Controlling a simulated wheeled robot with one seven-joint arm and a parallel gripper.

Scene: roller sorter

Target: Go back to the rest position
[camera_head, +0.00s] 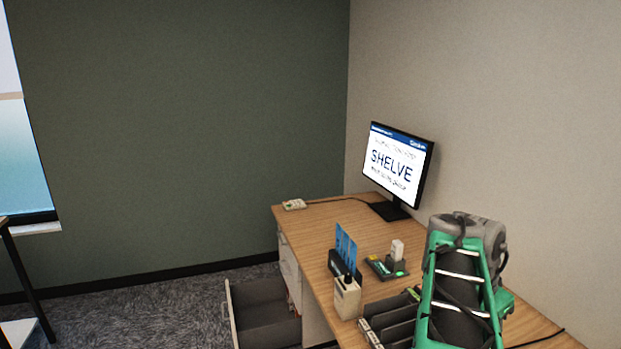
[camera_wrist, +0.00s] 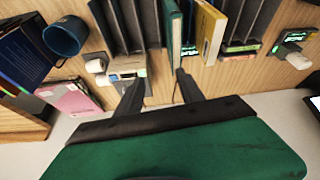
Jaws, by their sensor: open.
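My gripper (camera_wrist: 160,78) is open, with its two dark fingers apart and nothing held between them. It is over the desk's front side, pointing toward a dark slotted rack (camera_wrist: 118,25). A teal book (camera_wrist: 174,28) and a yellow book (camera_wrist: 209,32) stand upright near the rack, just beyond the fingertips. In the head view my green and grey arm stands at the lower right, over the wooden desk (camera_head: 325,222). The gripper itself cannot be made out there.
A monitor (camera_head: 396,165) reading "SHELVE" stands at the back. An open drawer (camera_head: 262,312) juts out left of the desk. Small devices (camera_head: 388,262) and a blue card holder (camera_head: 345,258) sit mid-desk. The wrist view shows a blue mug (camera_wrist: 65,38) and pink item (camera_wrist: 68,98).

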